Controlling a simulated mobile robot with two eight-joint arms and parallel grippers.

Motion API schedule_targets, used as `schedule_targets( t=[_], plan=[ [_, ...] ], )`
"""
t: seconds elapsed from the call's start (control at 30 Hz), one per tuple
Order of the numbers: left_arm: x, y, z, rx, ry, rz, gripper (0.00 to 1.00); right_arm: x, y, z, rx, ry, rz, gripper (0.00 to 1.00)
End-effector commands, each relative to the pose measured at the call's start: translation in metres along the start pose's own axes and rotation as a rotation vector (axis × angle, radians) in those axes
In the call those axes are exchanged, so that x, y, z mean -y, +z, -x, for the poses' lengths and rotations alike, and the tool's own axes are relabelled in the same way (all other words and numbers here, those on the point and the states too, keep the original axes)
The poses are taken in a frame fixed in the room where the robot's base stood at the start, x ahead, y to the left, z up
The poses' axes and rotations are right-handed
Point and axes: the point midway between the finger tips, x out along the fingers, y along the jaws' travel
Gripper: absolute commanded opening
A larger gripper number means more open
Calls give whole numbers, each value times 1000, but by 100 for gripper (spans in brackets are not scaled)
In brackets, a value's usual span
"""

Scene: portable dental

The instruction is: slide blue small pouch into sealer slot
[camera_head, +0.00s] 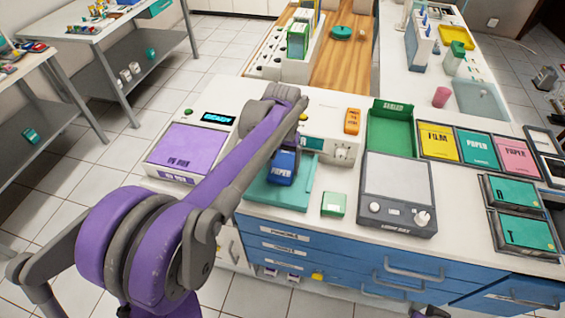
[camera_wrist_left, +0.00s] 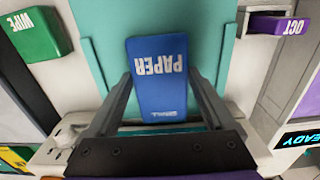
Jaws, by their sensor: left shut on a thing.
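The blue small pouch (camera_head: 281,174), labelled PAPER, is held over a teal pad (camera_head: 298,196) in front of a cream machine (camera_head: 342,153) with a dial, which looks like the sealer. My left gripper (camera_head: 284,152) is shut on the pouch. In the left wrist view the pouch (camera_wrist_left: 158,90) sits between the two fingers (camera_wrist_left: 160,78), its label upside down, above the teal pad (camera_wrist_left: 100,35). My arm hides part of the machine's front, so I cannot make out the slot clearly. My right gripper is not in view.
A purple-topped device (camera_head: 188,146) stands at the left. A green tray (camera_head: 390,130), pouch bins (camera_head: 438,142) and an orange device (camera_head: 352,121) stand farther back or right.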

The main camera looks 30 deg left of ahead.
Motion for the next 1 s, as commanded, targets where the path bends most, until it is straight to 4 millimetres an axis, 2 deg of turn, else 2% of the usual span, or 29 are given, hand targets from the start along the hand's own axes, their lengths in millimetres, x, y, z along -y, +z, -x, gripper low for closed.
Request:
schedule_targets(
  t=[0.23,0.27,0.3,0.53,0.67,1.0],
  plan=[
    [0,1,0,0,0,0,29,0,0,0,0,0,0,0],
    [0,1,0,0,0,0,92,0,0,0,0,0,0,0],
    [0,1,0,0,0,0,99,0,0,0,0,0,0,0],
    [0,0,0,0,0,0,100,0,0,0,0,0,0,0],
    [0,0,8,0,0,0,100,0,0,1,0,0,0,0],
    [0,0,73,0,0,0,100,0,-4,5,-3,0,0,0]
  ],
)
